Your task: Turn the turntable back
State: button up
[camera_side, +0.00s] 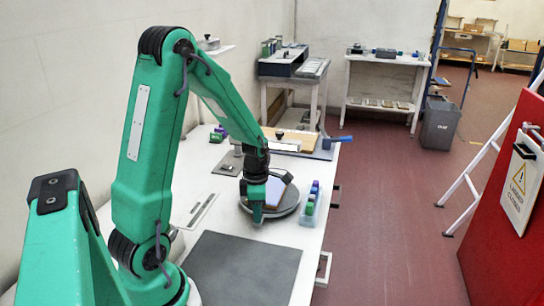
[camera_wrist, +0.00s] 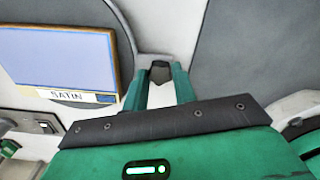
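The turntable (camera_side: 287,206) is a round grey disc on the white table, and part of its disc shows in the wrist view (camera_wrist: 122,45). A flat panel (camera_side: 273,190) with a brown edge rests on it; in the wrist view its face (camera_wrist: 60,58) is pale blue and a label (camera_wrist: 76,95) reads "SATIN". My gripper (camera_side: 257,214) points down at the near edge of the disc. In the wrist view a dark peg (camera_wrist: 160,72) stands between my two green fingertips (camera_wrist: 160,80). I cannot tell whether the fingers press on it.
A dark grey mat (camera_side: 240,268) lies in front of the turntable. A clear bin with coloured pieces (camera_side: 310,202) stands close at its right. A flat plate (camera_side: 228,163) and a ruler-like strip (camera_side: 203,208) lie to the left.

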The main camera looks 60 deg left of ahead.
jog(key=o, duration=0.4)
jog(key=shift+r, duration=0.15)
jog(key=shift+r, duration=3.8)
jog(key=shift+d, duration=0.1)
